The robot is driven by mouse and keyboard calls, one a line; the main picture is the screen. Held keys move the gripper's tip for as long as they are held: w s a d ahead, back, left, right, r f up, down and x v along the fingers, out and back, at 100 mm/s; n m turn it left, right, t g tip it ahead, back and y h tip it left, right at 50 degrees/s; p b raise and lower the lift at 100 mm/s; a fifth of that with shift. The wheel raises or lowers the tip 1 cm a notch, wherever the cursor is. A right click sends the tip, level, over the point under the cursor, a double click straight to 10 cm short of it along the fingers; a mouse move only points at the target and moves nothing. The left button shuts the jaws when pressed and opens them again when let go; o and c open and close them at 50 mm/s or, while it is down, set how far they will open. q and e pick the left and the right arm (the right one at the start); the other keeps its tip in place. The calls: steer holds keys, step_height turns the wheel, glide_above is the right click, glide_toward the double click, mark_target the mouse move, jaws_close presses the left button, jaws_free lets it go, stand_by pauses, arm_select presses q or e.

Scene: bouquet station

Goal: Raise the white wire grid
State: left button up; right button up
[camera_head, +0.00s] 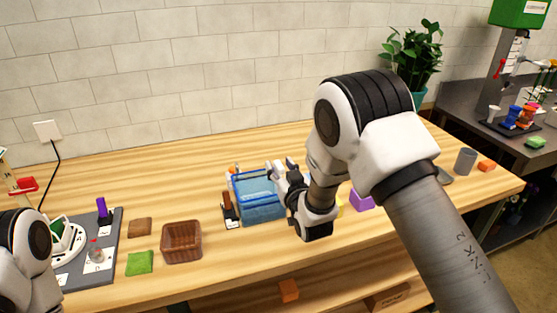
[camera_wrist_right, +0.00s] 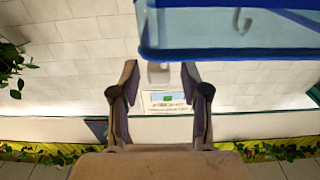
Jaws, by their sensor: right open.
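A clear blue tank (camera_head: 262,212) with a darker blue rim stands on the wooden table. I cannot clearly make out a white wire grid in either view. In the right wrist view the tank (camera_wrist_right: 225,30) fills the top, and a grey hook shape (camera_wrist_right: 240,20) shows through its wall. My right gripper (camera_head: 286,172) is at the tank's right side, partly hidden by its own wrist. In the wrist view its fingers (camera_wrist_right: 160,80) are apart, with a small pale block (camera_wrist_right: 158,73) between the tips; I cannot tell whether they touch it. My left gripper is out of view.
A brown basket (camera_head: 182,242), a green pad (camera_head: 140,262) and a brown pad (camera_head: 140,227) lie left of the tank. A purple block (camera_head: 362,199) is right of my wrist. A grey cup (camera_head: 465,161) stands near the right end. The table's back is mostly clear.

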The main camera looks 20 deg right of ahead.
steer(key=shift+w+f, duration=0.25)
steer(key=shift+w, duration=0.8)
steer(key=shift+s+r, duration=0.25)
steer(key=shift+s, duration=0.05)
jaws_close()
step_height(320, 180, up, 8)
steer(key=p, duration=0.2)
steer(key=shift+f+p, duration=0.25)
steer(key=shift+p, duration=0.05)
steer(key=shift+r, duration=0.35)
steer(key=shift+c, duration=1)
jaws_free()
steer(key=shift+w, duration=0.1)
steer(key=shift+o, duration=1)
steer(key=shift+f, duration=0.15)
